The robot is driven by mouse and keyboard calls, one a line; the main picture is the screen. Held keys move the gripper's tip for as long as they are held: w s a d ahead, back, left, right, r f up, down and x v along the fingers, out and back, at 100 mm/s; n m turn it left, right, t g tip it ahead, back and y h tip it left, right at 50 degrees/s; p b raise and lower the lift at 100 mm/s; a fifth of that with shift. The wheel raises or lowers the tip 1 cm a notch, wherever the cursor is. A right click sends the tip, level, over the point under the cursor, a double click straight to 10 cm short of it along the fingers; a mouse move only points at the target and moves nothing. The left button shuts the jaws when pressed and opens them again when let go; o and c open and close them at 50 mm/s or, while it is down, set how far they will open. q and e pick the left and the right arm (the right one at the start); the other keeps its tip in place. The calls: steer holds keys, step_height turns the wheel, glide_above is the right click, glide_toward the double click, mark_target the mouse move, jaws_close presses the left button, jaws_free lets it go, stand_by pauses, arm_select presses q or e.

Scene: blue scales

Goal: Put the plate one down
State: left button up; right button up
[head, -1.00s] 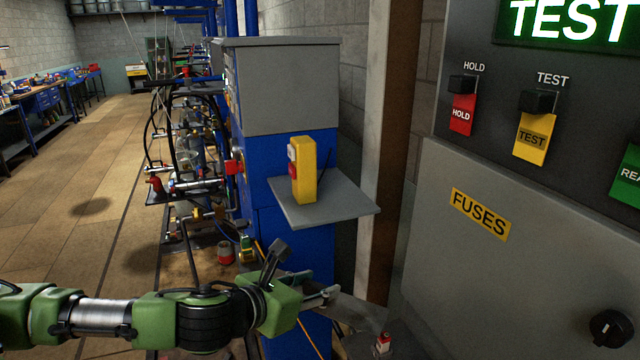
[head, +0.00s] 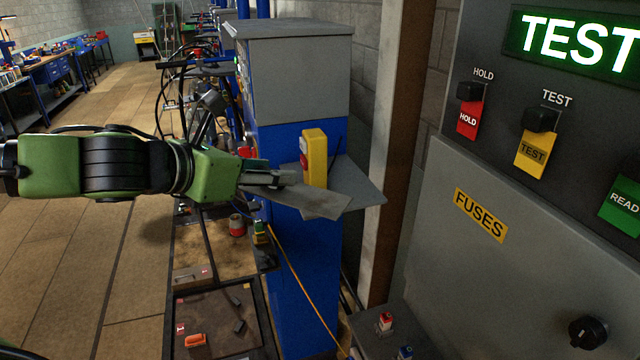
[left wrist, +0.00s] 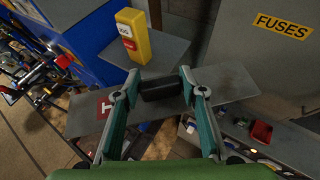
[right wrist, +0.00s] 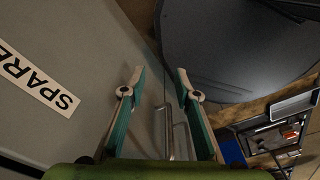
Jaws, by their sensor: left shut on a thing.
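My left gripper (head: 283,180) is shut on a flat grey metal plate (head: 318,201). In the left wrist view the fingers (left wrist: 160,88) close on a dark block on the plate, and the plate (left wrist: 228,82) sticks out on both sides.
A yellow box (head: 316,158) with buttons stands on the shelf of the blue and grey cabinet (head: 290,85). The grey fuse panel (head: 480,265) is at the right. Below are trays with small parts (head: 205,325). A SPARE label (right wrist: 38,80) lies near my right gripper.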

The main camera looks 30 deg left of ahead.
arm_select(q)
steer(key=w+f+p, duration=0.1)
steer(key=w+f, duration=0.2)
steer(key=w, duration=0.1)
steer(key=w+a+f+p, duration=0.1)
steer(key=w+f, duration=0.2)
steer(key=w, duration=0.1)
steer(key=w+f+p, duration=0.1)
steer(key=w+f, duration=0.1)
steer(key=w, duration=0.2)
steer(key=shift+w+a+f, duration=0.35)
steer(key=shift+w+f, duration=0.35)
steer(key=shift+f, duration=0.15)
step_height(320, 180, down, 3)
steer(key=shift+p, duration=0.3)
steer(key=shift+f, duration=0.1)
steer(key=shift+f, duration=0.15)
steer(key=o, duration=1.3)
